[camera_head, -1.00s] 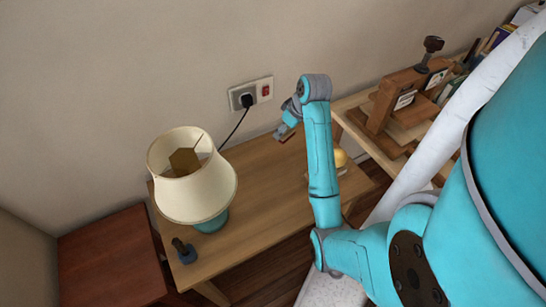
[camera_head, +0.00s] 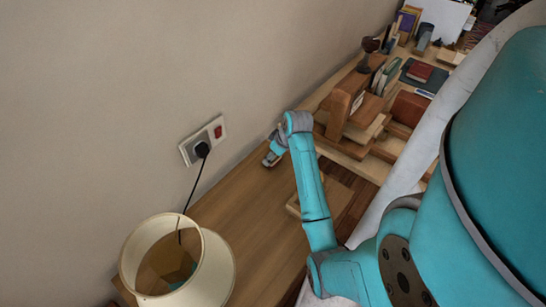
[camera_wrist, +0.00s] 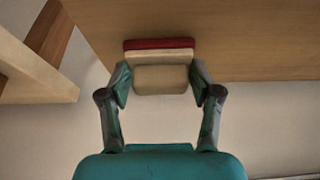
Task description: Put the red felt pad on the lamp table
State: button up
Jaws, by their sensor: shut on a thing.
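The red felt pad (camera_wrist: 160,43) shows in the wrist view as a dark red strip along the far edge of a cream block (camera_wrist: 160,78). My gripper (camera_wrist: 160,80) is shut on the cream block, one finger on each side. The lamp table (camera_head: 240,215) is a wooden table along the wall. In the head view my gripper (camera_head: 271,160) is low over its far end, near the wall, and the pad is hidden there. I cannot tell whether the pad touches the tabletop.
A cream-shaded lamp (camera_head: 212,265) stands at the table's near end. Its cord runs to a wall socket (camera_head: 203,140). A pale board (camera_head: 335,190) lies partly behind my arm. Beyond the table are wooden book stands (camera_head: 345,105) and several books. The tabletop between lamp and gripper is clear.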

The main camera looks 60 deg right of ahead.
jog(key=shift+f, duration=0.4)
jog(key=shift+a+f, duration=0.1)
jog(key=o, duration=1.2)
